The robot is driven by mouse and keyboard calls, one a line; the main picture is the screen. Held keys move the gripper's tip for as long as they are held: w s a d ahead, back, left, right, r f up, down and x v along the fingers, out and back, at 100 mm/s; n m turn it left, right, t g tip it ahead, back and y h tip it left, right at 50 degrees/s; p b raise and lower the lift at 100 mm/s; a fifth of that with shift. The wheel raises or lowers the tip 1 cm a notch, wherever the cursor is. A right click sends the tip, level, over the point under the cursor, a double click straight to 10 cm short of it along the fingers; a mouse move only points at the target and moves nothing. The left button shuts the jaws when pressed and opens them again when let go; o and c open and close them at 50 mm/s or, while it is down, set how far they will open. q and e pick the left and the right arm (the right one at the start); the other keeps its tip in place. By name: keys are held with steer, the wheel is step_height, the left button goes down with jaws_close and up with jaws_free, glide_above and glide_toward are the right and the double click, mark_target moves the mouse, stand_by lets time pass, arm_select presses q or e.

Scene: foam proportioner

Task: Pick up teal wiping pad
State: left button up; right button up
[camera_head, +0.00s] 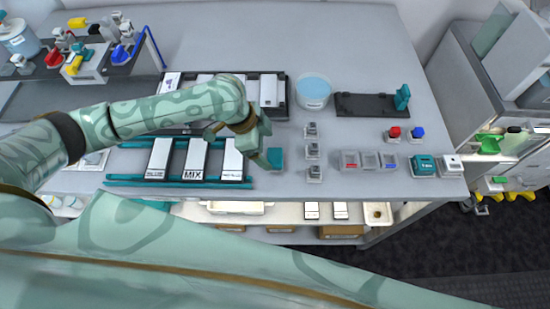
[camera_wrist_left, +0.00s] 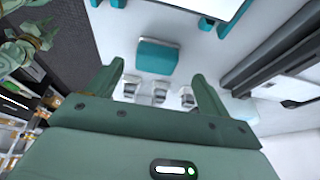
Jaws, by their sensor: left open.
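The teal wiping pad (camera_head: 275,158) lies on the grey table, just right of the rack with white panels. In the left wrist view the pad (camera_wrist_left: 157,57) shows as a teal block beyond the fingertips, roughly centred between them. My left gripper (camera_head: 257,158) is open, with its fingers pointing down close beside the pad's left side in the head view. In the left wrist view nothing is between the fingers of the gripper (camera_wrist_left: 158,74). Whether a finger touches the pad cannot be told. My right gripper is not in view.
A teal-railed rack (camera_head: 182,184) holds white panels left of the pad. Several small grey blocks (camera_head: 313,151) stand in a column to its right. A blue-topped tub (camera_head: 313,91) and a black tray (camera_head: 365,106) are behind. The table's front edge is close.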

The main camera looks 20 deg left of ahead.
mark_target(274, 156)
arm_select(q)
steer(key=x, duration=0.1)
steer(key=b+x, duration=0.1)
steer(key=x, duration=0.3)
steer(key=shift+s+d, duration=0.1)
steer(key=shift+s, duration=0.1)
steer(key=shift+r, duration=0.1)
steer(key=c, duration=1.1)
steer(key=shift+o, duration=0.2)
steer(key=shift+r, duration=0.1)
steer(key=shift+r, duration=0.25)
step_height(274, 156, up, 2)
steer(key=shift+r+p, duration=0.15)
steer(key=shift+p, duration=0.3)
steer(key=s+r+p, duration=0.4)
steer(key=s+r, duration=0.6)
steer(key=s, duration=0.4)
steer(key=shift+p, duration=0.3)
